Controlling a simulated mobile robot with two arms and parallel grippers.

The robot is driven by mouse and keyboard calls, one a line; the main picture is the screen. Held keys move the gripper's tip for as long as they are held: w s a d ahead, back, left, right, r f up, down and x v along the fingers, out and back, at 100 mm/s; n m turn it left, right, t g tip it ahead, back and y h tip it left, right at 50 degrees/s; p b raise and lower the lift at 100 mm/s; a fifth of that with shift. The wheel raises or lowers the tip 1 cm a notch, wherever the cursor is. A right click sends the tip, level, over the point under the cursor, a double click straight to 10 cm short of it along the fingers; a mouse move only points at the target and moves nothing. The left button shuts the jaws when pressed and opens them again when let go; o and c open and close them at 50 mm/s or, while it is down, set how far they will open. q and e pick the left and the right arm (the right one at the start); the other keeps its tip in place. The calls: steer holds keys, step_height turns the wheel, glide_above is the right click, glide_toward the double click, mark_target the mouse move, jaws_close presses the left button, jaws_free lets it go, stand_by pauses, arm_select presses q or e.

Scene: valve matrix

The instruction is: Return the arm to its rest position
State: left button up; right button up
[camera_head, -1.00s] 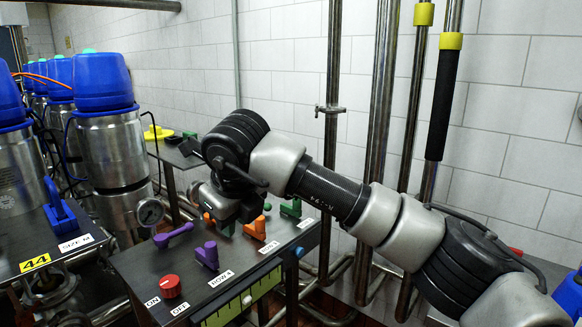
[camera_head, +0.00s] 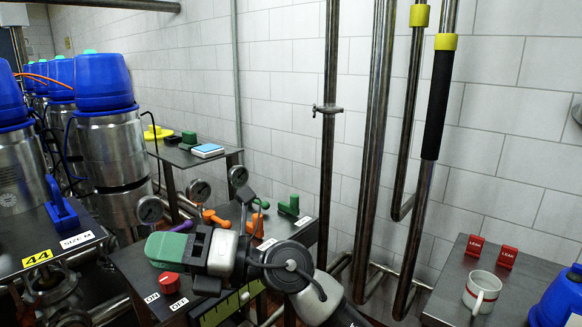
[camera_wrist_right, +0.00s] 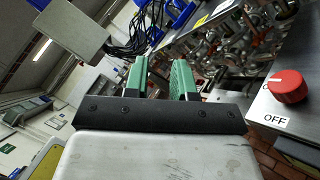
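My right arm (camera_head: 318,297) comes in from the bottom of the head view, low and folded over the front of the valve panel. My right gripper (camera_head: 166,249) has green fingers pointing left, above the panel near the red knob (camera_head: 168,285). In the right wrist view the fingers of this gripper (camera_wrist_right: 161,75) stand apart with nothing between them. The red knob (camera_wrist_right: 288,86) is to their right there, apart from them. My left gripper is not in view.
The black panel (camera_head: 128,262) carries orange, purple and green handles, partly hidden by my arm. Steel tanks with blue caps (camera_head: 104,82) stand at left. Vertical pipes (camera_head: 332,130) stand behind. At right, a dark table (camera_head: 449,283) holds a white mug (camera_head: 482,291) and red LEAK tags (camera_head: 475,246).

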steer(key=w+d+f+m+t+h, duration=0.2)
steer(key=w+d+m+t, duration=0.1)
steer(key=d+m+t, duration=0.7)
steer(key=w+d+f+m+t+h, duration=0.25)
steer(key=d+m+t, duration=0.25)
steer(key=m+t, duration=0.8)
steer(key=s+d+f+m+g+h, duration=0.2)
steer(key=d+f+m+g+h, duration=0.3)
steer(key=d+f+m+h, duration=1.2)
steer(key=s+d+f+m+g+y, duration=0.1)
steer(key=s+d+f+g, duration=0.2)
steer(key=s+f+g, duration=0.65)
steer(key=s+d+f+m+g, duration=0.1)
steer(key=s+d+f+g, duration=0.35)
steer(key=s, duration=0.95)
step_height(320, 180, down, 27)
steer(key=a+p, duration=0.1)
steer(key=a, duration=0.1)
steer(key=s+d+f+g+p, duration=0.1)
steer(key=s+d+f, duration=0.2)
steer(key=s+f, duration=1.1)
steer(key=s, duration=0.3)
steer(key=shift+f+n, duration=0.3)
steer(key=shift+f, duration=0.05)
